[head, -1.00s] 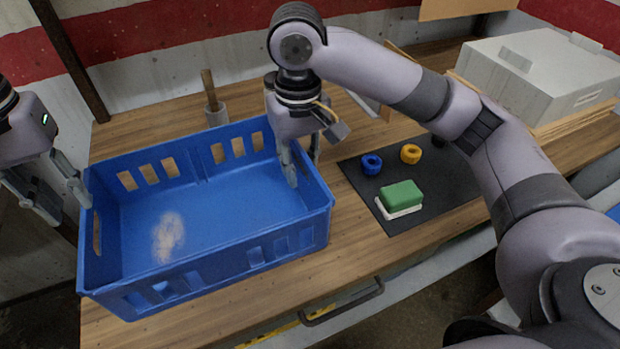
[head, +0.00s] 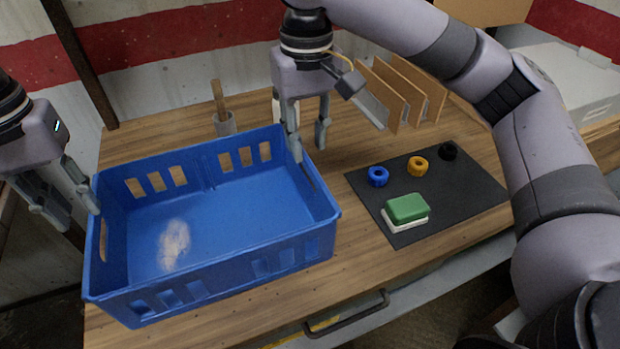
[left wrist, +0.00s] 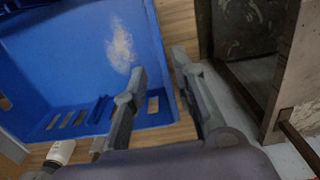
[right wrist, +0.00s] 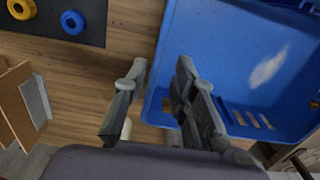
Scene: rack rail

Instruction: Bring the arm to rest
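A blue crate (head: 262,234) with slotted walls stands on the bench, empty except for a pale patch on its floor. My left gripper (head: 80,214) is open at the crate's left wall. In the left wrist view the crate's edge shows between its parted fingers (left wrist: 161,62). My right gripper (head: 309,152) is open and empty near the crate's right back corner, one finger over the crate side and the other over the bench side. The right wrist view shows its fingers (right wrist: 162,68) apart with the crate edge between them. I cannot tell whether either gripper touches the crate.
Behind are a wooden rack (head: 398,95), a pot with a stick (head: 224,122) and a grey box (head: 570,80).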

